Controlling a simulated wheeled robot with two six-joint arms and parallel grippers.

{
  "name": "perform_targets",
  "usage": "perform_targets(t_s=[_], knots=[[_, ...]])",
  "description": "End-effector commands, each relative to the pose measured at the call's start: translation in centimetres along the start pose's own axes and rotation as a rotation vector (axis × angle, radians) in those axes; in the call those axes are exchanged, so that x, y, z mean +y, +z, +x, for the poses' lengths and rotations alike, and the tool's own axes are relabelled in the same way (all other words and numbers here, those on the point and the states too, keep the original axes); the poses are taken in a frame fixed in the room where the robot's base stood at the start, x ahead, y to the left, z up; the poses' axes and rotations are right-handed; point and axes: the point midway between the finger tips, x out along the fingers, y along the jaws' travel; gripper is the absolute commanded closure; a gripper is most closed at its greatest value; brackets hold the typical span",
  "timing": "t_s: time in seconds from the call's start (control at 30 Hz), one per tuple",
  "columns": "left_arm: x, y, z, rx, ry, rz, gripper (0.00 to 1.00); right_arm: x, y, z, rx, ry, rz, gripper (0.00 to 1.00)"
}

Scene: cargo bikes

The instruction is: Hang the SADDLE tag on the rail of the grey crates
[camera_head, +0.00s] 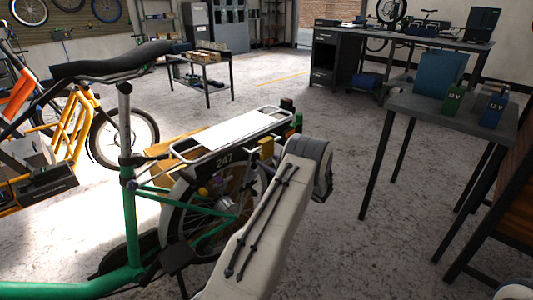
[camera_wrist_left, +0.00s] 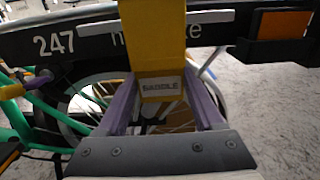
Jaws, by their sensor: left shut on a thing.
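The SADDLE tag (camera_wrist_left: 160,50) is a yellow piece with a pale label reading SADDLE. My left gripper (camera_wrist_left: 161,84) is shut on it, with one purple finger on each side. In the head view the yellow tag (camera_head: 266,146) shows beside my left wrist, close to the rear rack of the green bike. In the wrist view the tag is in front of the bike's black panel (camera_wrist_left: 85,40) marked 247; I cannot tell whether they touch. I cannot make out the grey crates or their rail. My right gripper is not in view.
The green bike (camera_head: 130,225) with a black saddle (camera_head: 113,62) and white-topped rack (camera_head: 235,132) stands close in front. A grey table (camera_head: 480,118) with a blue box (camera_head: 440,73) and two bottles is at right. Open concrete floor lies between it and the far workbench (camera_head: 395,38).

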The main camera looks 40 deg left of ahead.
Motion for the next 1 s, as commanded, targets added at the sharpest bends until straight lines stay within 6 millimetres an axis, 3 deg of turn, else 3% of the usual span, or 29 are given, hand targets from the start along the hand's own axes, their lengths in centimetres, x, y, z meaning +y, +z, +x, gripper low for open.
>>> perform_targets(t_s=[0.5, 1.0], knots=[[0.0, 1.7, 0.0, 0.0, 0.0, 0.0, 0.8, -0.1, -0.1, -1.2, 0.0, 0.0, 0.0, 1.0], [-0.1, 1.8, -0.6, 0.0, -0.001, 0.001, 0.8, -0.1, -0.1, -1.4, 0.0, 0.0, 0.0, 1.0]])
